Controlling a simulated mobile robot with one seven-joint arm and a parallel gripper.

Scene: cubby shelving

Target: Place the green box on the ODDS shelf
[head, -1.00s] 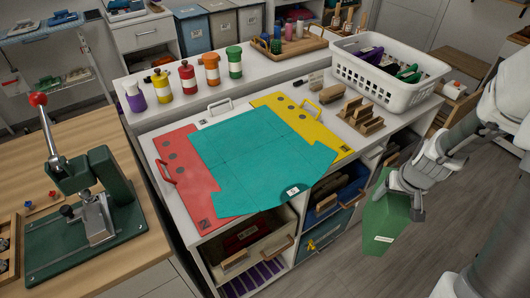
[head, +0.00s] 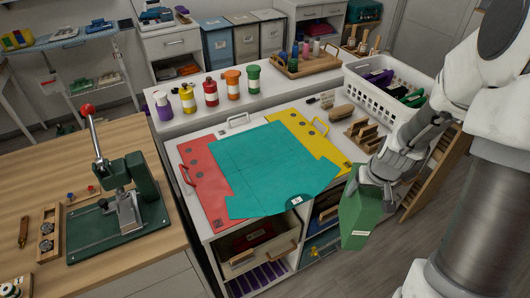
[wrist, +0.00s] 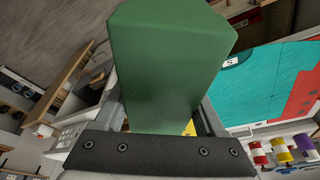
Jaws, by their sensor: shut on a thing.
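The green box (head: 360,214) hangs tilted from my gripper (head: 374,178) in the head view, in front of the right end of the white cubby unit. My gripper is shut on its upper end. In the wrist view the green box (wrist: 165,60) fills the upper middle, between the fingers. The cubby unit (head: 278,226) has open compartments under its top, with a drawer-like bin (head: 258,258) in one and purple slats below. The right compartments are partly hidden behind the green box. I cannot read an ODDS label in these frames.
A teal sheet (head: 265,172) lies over red and yellow folders on the cubby top. A white basket (head: 385,92) stands at its back right. A green press (head: 118,205) stands on the wooden bench at left. Open floor lies right of the unit.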

